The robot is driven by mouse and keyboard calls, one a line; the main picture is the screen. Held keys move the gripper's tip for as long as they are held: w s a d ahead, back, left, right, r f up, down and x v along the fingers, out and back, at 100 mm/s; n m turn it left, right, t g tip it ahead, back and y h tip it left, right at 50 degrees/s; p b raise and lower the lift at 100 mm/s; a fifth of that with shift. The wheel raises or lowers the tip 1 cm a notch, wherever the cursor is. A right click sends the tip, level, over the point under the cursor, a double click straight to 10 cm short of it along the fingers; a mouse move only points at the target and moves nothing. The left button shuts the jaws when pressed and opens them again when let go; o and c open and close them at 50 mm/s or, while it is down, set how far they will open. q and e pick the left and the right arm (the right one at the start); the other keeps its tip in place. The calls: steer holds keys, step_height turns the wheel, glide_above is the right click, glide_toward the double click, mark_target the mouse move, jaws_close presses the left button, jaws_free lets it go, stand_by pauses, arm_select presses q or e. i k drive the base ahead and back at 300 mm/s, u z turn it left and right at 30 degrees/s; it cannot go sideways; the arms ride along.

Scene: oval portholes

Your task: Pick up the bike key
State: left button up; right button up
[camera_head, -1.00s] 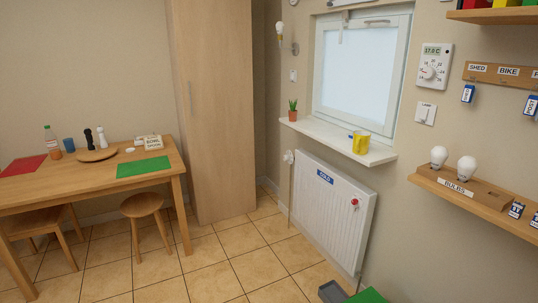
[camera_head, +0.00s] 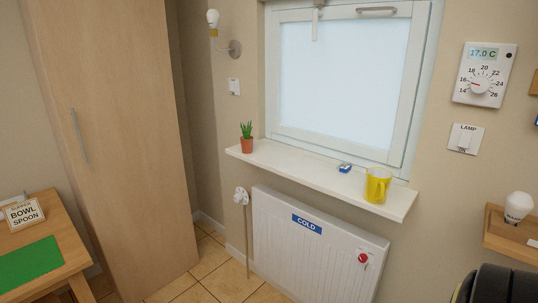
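A small blue and white item (camera_head: 345,168) lies on the white windowsill, left of the yellow mug. It looks like a key tag, but it is too small to read, so I cannot tell whether it is the bike key. The key rack with the BIKE label is out of view now, apart from a sliver of wood at the right edge. No gripper fingers show. A dark rounded part of my own right arm shows at the bottom right.
The windowsill (camera_head: 285,160) also holds a potted plant (camera_head: 247,143) and a yellow mug (camera_head: 377,190). A radiator (camera_head: 275,245) marked COLD with a red knob is below. A bulb shelf (camera_head: 510,235) is at the right, a table (camera_head: 62,228) at the lower left.

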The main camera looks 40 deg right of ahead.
mark_target(345, 167)
steer(key=z, duration=0.5)
steer(key=i, duration=1.5)
steer(key=z, duration=1.2)
